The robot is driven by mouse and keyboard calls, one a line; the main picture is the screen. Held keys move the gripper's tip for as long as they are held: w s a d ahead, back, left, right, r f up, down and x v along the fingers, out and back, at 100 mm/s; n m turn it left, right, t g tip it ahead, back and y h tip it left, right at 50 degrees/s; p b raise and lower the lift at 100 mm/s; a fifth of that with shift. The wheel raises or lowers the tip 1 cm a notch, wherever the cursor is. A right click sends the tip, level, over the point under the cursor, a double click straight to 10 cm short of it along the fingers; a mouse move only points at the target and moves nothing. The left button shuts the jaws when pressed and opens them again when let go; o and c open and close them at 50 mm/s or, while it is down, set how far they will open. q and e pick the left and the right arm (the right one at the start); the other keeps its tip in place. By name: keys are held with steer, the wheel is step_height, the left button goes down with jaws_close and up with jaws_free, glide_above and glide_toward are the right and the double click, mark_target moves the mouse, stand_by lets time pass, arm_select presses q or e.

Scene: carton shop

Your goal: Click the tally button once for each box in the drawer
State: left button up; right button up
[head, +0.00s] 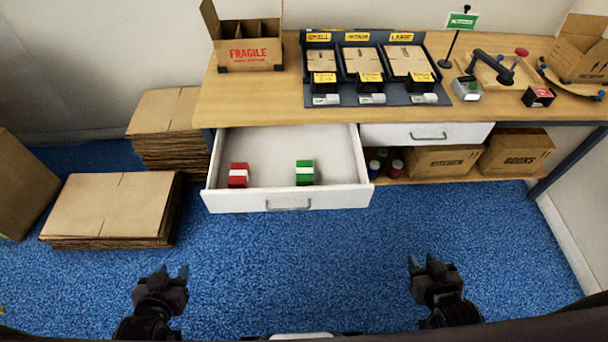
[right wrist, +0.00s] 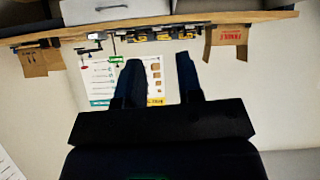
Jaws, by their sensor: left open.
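The left drawer (head: 335,197) of the bench is pulled open. In it a small red box (head: 238,175) with a white band sits at the left, and a small green box (head: 305,172) with a white band sits right of the middle. My left gripper (head: 173,271) and right gripper (head: 423,263) are open and empty, in front of the bench. The right fingers (right wrist: 160,80) also show apart in the right wrist view.
The wooden bench (head: 285,97) holds a FRAGILE carton (head: 250,54), a sorter of flat cartons (head: 375,68), a green sign (head: 462,21) and a tape tool (head: 492,62). The right drawer (head: 426,134) is shut. Flat cardboard stacks (head: 112,207) lie at the left. Blue floor before the bench is clear.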

jaws_close()
stand_by(1.7)
